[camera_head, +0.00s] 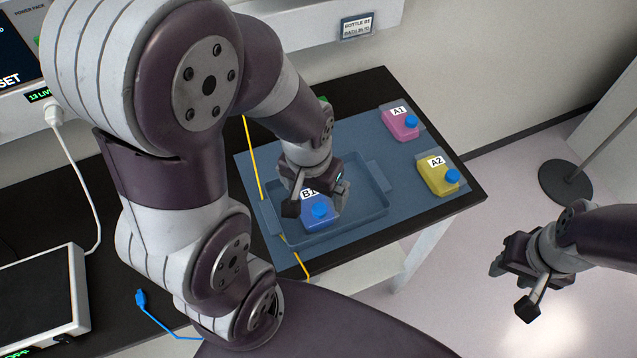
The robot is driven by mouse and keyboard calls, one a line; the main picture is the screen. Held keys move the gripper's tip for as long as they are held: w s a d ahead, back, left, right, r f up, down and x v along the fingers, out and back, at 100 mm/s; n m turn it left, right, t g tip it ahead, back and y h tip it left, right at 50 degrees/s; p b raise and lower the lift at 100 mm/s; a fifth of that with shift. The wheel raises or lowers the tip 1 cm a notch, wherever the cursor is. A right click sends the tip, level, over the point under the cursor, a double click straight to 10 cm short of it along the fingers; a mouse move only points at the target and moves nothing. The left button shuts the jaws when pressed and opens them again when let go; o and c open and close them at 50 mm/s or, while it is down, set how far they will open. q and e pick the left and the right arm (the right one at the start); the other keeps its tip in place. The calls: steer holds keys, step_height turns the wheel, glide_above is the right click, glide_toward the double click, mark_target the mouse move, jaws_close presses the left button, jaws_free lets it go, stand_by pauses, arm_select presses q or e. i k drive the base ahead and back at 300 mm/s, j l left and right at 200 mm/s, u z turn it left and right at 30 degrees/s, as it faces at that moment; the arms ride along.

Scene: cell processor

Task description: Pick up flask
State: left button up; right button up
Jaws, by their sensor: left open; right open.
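A blue flask (317,218) with a blue cap and a label that seems to begin with B lies in a shallow blue tray (362,224). My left gripper (318,208) is open, directly over this flask in the view, and hides part of it and its label. I cannot tell whether the fingers touch it. A pink flask labelled A1 (398,124) and a yellow flask labelled A2 (436,177), both with blue caps, lie on the mat to the right of the tray. My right gripper (510,288) is open and empty, off the table's right side above the floor.
The blue mat (414,212) lies on a black table (369,86). A yellow cable (253,160) crosses the mat's left part. A blue cable (158,318) and a white-edged device (77,290) are at left. A round stand base (566,182) is on the floor.

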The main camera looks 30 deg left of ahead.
mark_target(437, 170)
steer(key=l+u, duration=0.1)
steer(key=u, duration=0.4)
steer(key=i+l+u, duration=0.15)
steer(key=l, duration=0.45)
steer(key=i+l+u, duration=0.2)
steer(key=l, duration=0.45)
steer(key=i+l+u, duration=0.15)
steer(key=l, duration=0.5)
steer(key=i+l+u, duration=0.2)
steer(key=l, duration=0.45)
steer(key=k, duration=0.1)
